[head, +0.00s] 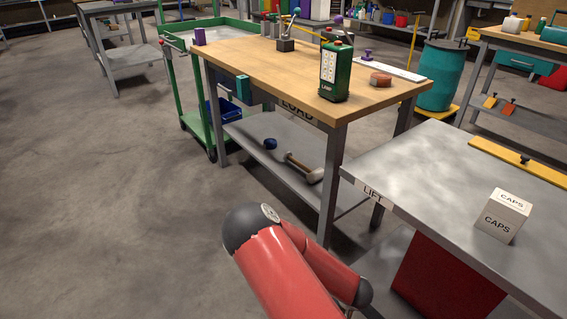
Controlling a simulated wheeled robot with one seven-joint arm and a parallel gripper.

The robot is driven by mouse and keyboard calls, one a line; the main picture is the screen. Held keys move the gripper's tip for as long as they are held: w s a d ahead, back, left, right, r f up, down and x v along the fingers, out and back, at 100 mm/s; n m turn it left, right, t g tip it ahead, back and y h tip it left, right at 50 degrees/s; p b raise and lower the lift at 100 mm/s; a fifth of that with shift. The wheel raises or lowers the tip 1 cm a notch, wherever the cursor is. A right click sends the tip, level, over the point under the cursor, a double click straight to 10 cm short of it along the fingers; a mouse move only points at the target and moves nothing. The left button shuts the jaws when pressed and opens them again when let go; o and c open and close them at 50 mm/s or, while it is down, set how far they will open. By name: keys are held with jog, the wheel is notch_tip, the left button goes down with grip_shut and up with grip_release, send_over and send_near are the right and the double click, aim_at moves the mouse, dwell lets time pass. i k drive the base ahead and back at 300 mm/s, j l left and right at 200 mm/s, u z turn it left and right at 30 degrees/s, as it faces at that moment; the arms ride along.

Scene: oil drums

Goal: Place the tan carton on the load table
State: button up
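The load table (262,62) has a wooden top and stands upright in the middle of the head view, with the word LOAD partly showing on its front edge. I see no carton that is clearly tan. A whitish carton marked CAPS (503,216) stands on the grey lift table (420,165) at the right. My red arm shows at the bottom middle, in front of the load table, but my gripper is out of view.
A green cart (190,110) stands behind left, a teal drum (440,75) behind right. Open floor lies left.

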aim_at(292, 58)
jog(key=i+j+z, duration=0.1)
jog(key=j, duration=0.3)
jog(key=i+j, duration=0.25)
jog(key=j, duration=0.2)
jog(key=i+j+z, duration=0.15)
jog(key=j, duration=0.3)
jog(key=i+j, duration=0.15)
jog(key=j, duration=0.25)
jog(key=i+j+z, duration=0.15)
jog(key=j, duration=0.3)
jog(key=i+j+z, duration=0.1)
jog(key=j, duration=0.4)
